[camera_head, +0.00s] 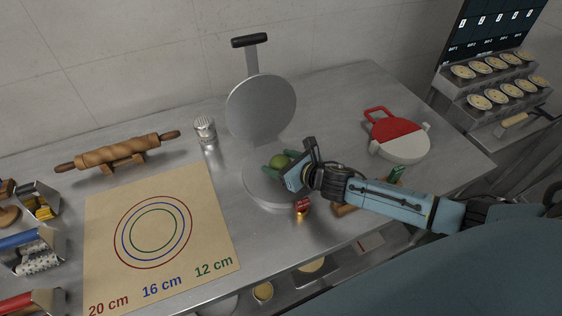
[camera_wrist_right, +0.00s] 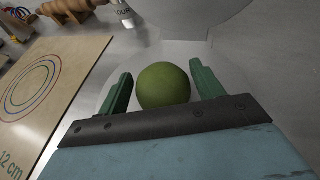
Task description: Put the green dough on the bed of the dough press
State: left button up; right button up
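The green dough (camera_head: 281,161) is a round ball over the bed (camera_head: 262,192) of the dough press; I cannot tell for sure whether it rests on it. The press's round lid (camera_head: 262,105) stands raised behind, with a black handle on top. My right gripper (camera_head: 282,160) has its green fingers on either side of the dough. In the right wrist view the dough (camera_wrist_right: 163,86) sits between the two fingers (camera_wrist_right: 163,85) with narrow gaps at its sides, so the gripper looks open. My left gripper is out of view.
A mat with printed circles (camera_head: 160,270) lies left of the press. A shaker (camera_head: 205,130) and a rolling pin (camera_head: 118,152) are behind it. A small red-topped object (camera_head: 302,206) stands in front of the press. A red and white press (camera_head: 398,138) is at right.

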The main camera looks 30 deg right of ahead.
jog(key=shift+o, duration=0.8)
jog(key=shift+r, duration=0.15)
jog(key=v, duration=1.2)
